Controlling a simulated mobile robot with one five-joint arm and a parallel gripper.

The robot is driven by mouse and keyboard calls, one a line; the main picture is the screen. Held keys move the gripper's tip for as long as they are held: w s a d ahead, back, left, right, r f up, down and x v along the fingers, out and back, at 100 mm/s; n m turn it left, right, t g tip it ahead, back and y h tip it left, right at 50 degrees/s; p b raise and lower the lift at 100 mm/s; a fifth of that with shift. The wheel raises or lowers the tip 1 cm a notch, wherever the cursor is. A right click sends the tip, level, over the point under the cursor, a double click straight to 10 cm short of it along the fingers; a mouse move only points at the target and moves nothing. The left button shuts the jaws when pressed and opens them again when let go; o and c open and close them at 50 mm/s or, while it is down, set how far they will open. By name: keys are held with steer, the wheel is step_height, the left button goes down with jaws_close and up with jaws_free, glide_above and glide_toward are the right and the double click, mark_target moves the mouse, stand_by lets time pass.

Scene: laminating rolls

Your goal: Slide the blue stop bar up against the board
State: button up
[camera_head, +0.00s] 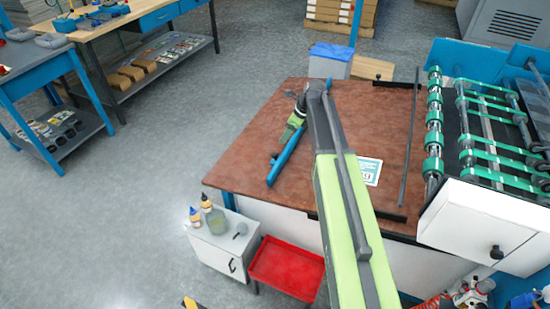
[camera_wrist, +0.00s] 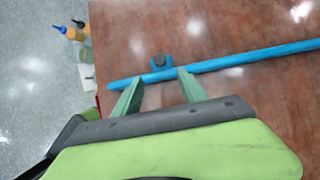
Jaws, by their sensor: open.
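The blue stop bar (camera_head: 284,159) lies at a slant on the brown tabletop (camera_head: 240,160), toward its left side. A flat white sheet with a teal border (camera_head: 367,171), perhaps the board, lies to the right of the bar, partly hidden by my arm. Bare tabletop lies between them.
A dark rail (camera_head: 410,140) runs along the table's right side, before a machine with green rollers (camera_head: 434,120). A white cabinet with bottles (camera_head: 222,245) and a red tray (camera_head: 287,267) stand below the front edge. A blue-topped bin (camera_head: 330,62) stands behind.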

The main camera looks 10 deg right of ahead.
mark_target(275, 153)
steer(key=b+x, duration=1)
steer(key=x, duration=0.3)
steer(key=shift+s+d+f+b, duration=0.1)
steer(key=shift+f+b, duration=0.1)
steer(key=shift+b, duration=0.2)
steer(key=shift+r, duration=0.1)
steer(key=c, duration=1)
jaws_close()
steer(key=shift+d, duration=0.1)
